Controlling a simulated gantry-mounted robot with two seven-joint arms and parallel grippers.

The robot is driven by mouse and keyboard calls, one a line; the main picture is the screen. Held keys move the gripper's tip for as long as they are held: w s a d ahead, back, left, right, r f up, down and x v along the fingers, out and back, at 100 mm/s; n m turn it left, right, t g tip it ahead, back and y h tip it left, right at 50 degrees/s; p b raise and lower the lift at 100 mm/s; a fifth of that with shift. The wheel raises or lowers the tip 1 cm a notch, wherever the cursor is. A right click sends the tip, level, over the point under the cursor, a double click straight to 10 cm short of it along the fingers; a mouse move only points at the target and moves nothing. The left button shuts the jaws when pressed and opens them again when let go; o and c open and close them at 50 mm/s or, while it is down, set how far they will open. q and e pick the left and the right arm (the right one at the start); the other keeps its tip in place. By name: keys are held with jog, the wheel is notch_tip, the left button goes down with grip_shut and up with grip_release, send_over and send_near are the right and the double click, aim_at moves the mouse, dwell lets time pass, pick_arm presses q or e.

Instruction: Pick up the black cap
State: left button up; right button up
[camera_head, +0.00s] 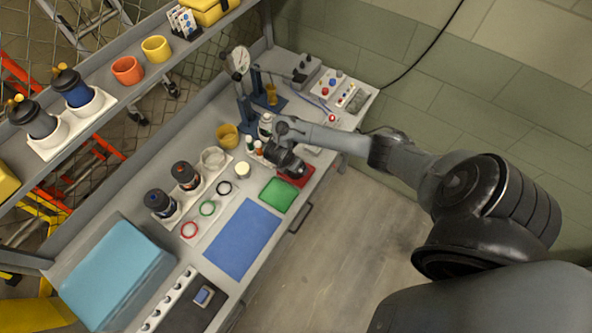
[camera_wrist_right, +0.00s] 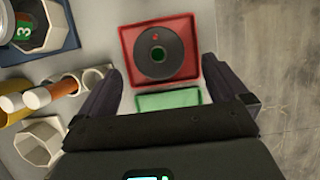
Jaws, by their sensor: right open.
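The black cap (camera_wrist_right: 158,52) is a dark round disc with a small hole in its middle, through which green shows. It lies on a red square tray (camera_wrist_right: 126,44) in the right wrist view. In the head view the red tray (camera_head: 302,180) sits at the bench's front edge, and my right gripper (camera_head: 289,166) covers the cap there. My right gripper (camera_wrist_right: 165,86) is open, with one finger on each side and nothing between them. The cap lies just beyond the fingertips. My left gripper is in neither view.
A green tray (camera_head: 278,194) lies beside the red one, and a blue mat (camera_head: 242,238) lies farther left. Small bottles (camera_head: 258,147) and a yellow cup (camera_head: 227,136) stand close behind the gripper. A dial gauge stand (camera_head: 240,60) rises at the back.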

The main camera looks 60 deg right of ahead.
jog(key=shift+b+x, duration=0.35)
jog(key=shift+x, duration=0.85)
jog(key=shift+b+x, duration=0.75)
jog(key=shift+x, duration=1.4)
jog(key=shift+w, duration=0.1)
jog(key=shift+r, duration=0.1)
jog(key=shift+c, duration=0.2)
jog(key=c, duration=0.9)
